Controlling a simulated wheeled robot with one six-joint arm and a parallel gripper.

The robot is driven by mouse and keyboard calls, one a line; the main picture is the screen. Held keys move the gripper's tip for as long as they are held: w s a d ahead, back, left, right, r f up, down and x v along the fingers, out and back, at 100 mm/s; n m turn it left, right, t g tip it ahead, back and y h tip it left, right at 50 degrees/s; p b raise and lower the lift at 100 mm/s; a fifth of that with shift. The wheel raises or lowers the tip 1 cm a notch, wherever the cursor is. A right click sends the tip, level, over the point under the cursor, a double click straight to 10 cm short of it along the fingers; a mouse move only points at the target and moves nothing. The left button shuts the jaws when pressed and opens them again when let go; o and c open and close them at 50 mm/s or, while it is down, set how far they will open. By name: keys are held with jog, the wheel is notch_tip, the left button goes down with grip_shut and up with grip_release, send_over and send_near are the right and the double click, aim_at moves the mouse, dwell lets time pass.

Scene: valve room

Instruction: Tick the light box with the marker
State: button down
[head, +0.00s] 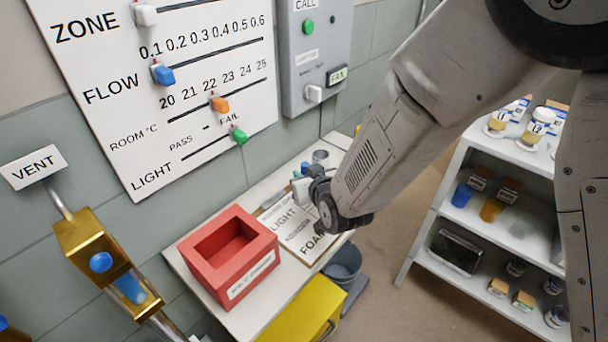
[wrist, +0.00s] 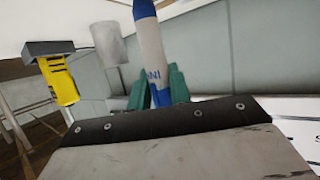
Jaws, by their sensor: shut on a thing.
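My gripper (head: 303,184) is shut on the marker, just above the form's upper part. In the wrist view the marker (wrist: 151,48) is white and blue and stands between the green fingers of my gripper (wrist: 158,90). The form (head: 297,240) lies on the bench, with large printed words reading LIGHT and, partly covered by my arm, FOAM. The light box itself is too small or too hidden to make out, and so is the marker's writing tip.
A red open box (head: 228,255) stands on the bench (head: 193,277) left of the form. A grey cup (head: 320,156) is just behind my gripper. A yellow bin (head: 303,308) and a grey bucket (head: 343,262) are below the front edge. A white shelf (head: 440,207) is at right.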

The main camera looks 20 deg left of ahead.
jog(key=shift+w+d, duration=0.1)
jog(key=shift+d, duration=0.25)
jog(key=shift+a+f, duration=0.1)
jog(key=shift+a, duration=0.25)
jog(key=shift+s+a, duration=0.4)
jog(key=shift+a, duration=0.3)
jog(key=shift+w+d, duration=0.1)
jog(key=shift+d, duration=0.05)
jog(key=shift+w+d, duration=0.3)
jog(key=shift+d, duration=0.2)
jog(key=shift+s, duration=0.15)
jog(key=shift+s, duration=0.45)
